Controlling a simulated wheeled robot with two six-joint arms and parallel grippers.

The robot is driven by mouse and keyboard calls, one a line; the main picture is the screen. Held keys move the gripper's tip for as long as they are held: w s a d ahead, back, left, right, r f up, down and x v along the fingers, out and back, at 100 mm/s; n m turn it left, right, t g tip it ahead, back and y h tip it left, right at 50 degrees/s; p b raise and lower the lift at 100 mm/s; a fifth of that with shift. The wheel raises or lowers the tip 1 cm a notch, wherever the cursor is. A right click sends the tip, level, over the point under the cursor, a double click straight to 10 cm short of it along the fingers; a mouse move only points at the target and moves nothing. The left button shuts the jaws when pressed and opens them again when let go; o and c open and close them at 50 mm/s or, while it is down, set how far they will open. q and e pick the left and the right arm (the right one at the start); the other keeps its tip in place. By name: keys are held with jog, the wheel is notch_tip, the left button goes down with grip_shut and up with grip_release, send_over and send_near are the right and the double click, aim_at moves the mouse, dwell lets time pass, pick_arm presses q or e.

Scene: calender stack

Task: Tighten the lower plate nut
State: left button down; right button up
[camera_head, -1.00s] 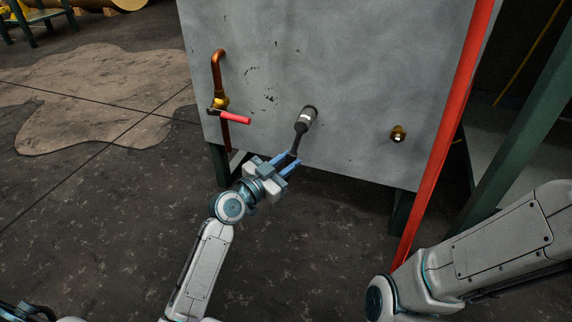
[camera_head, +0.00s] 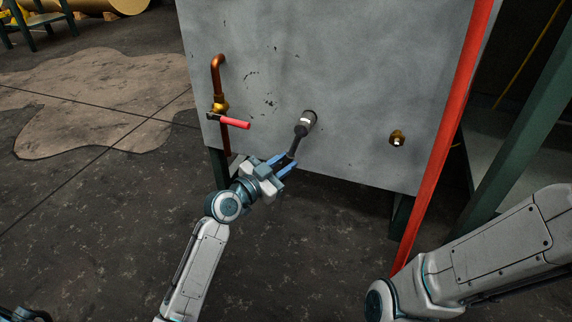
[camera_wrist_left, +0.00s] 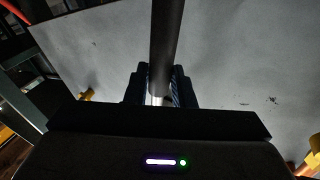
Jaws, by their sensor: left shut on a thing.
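A dark wrench (camera_head: 298,139) with a round head sits against a short cylindrical fitting (camera_head: 309,117) on the grey plate (camera_head: 345,75). The nut itself is hidden by the wrench head. My left gripper (camera_head: 286,163) is shut on the lower end of the wrench handle, below the head. In the left wrist view the dark handle (camera_wrist_left: 167,40) runs straight up from between the jaws (camera_wrist_left: 160,88). A separate brass fitting (camera_head: 397,138) shows on the plate to the right. My right arm is at the lower right, and its gripper is not in view.
A copper pipe with a red-handled valve (camera_head: 235,124) stands out from the plate at the left of the wrench. A red post (camera_head: 437,150) runs along the plate's right side. The dark floor (camera_head: 110,220) in front is open.

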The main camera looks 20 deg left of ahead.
pick_arm(q)
jog(key=shift+a+r, duration=0.1)
jog(key=shift+r, duration=0.05)
jog(key=shift+a+r+m+g, duration=0.1)
jog(key=shift+a+m+g, duration=0.2)
jog(key=shift+a+m, duration=0.15)
dwell(0.5)
jog(key=shift+a+r+m+p, duration=0.25)
jog(key=shift+a+m+p, duration=0.15)
jog(key=shift+m, duration=0.15)
jog(key=shift+a+r+m+g+y+p, duration=0.3)
jog(key=shift+a+m+y+p, duration=0.05)
jog(key=shift+a+m+y, duration=0.05)
dwell(0.4)
jog(key=shift+a+r+m+p, duration=0.35)
jog(key=shift+a+m, duration=0.05)
jog(key=shift+m, duration=0.1)
